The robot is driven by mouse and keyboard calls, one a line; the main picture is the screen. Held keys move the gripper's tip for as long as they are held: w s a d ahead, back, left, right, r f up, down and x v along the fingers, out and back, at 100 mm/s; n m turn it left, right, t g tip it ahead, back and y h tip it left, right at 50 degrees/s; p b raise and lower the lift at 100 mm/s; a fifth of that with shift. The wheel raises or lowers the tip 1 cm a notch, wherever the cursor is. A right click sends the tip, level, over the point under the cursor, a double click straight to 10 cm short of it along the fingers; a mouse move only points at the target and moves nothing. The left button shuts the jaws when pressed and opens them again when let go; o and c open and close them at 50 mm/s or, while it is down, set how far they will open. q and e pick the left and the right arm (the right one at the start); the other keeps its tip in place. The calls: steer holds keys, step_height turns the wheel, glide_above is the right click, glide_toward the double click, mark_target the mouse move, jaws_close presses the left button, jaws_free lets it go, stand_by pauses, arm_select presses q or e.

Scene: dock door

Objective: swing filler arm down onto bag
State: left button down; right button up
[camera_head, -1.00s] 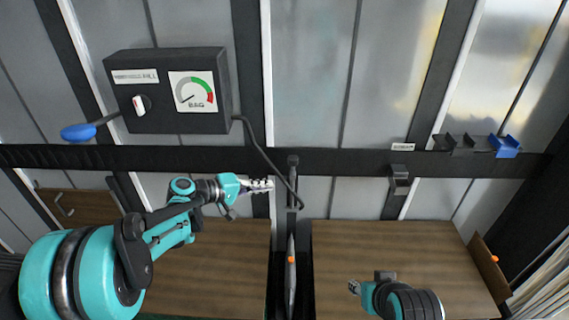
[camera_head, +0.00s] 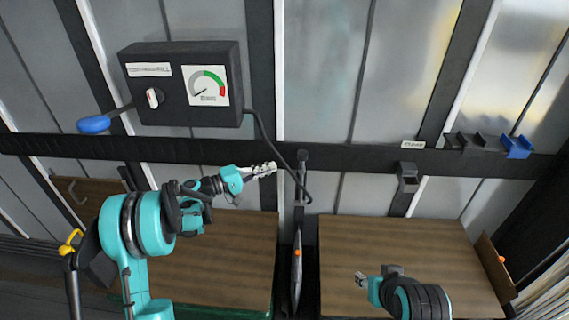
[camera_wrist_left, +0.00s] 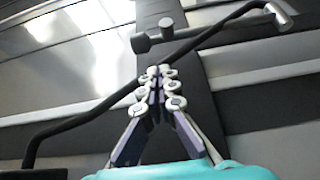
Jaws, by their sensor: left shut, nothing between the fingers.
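The filler arm (camera_head: 301,180) is a dark bar hanging near-upright from the black rail, with a black hose curving down beside it. Below it the grey bag (camera_head: 296,278), with an orange spot, stands edge-on in the gap between two wooden loads. My left gripper (camera_head: 274,168) is shut and empty, just left of the filler arm. In the left wrist view its fingertips (camera_wrist_left: 158,72) meet in front of a dark rod with a crosspiece (camera_wrist_left: 150,42); contact cannot be told. My right gripper (camera_head: 359,279) is low over the right load, its jaws too small to read.
A black control box (camera_head: 180,85) with a dial and a blue-handled lever (camera_head: 94,124) is at upper left. The black rail (camera_head: 370,161) crosses the door. Brackets (camera_head: 465,142), one blue (camera_head: 517,147), sit at right. Wooden loads (camera_head: 205,255) and (camera_head: 400,250) flank the gap.

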mark_target(294, 161)
arm_select(q)
steer(key=b+x, duration=0.2)
steer(key=x, duration=0.7)
steer(key=shift+w+d, duration=0.1)
steer(key=shift+d, duration=0.15)
arm_select(e)
step_height(294, 161, down, 2)
steer(key=shift+f, duration=0.2)
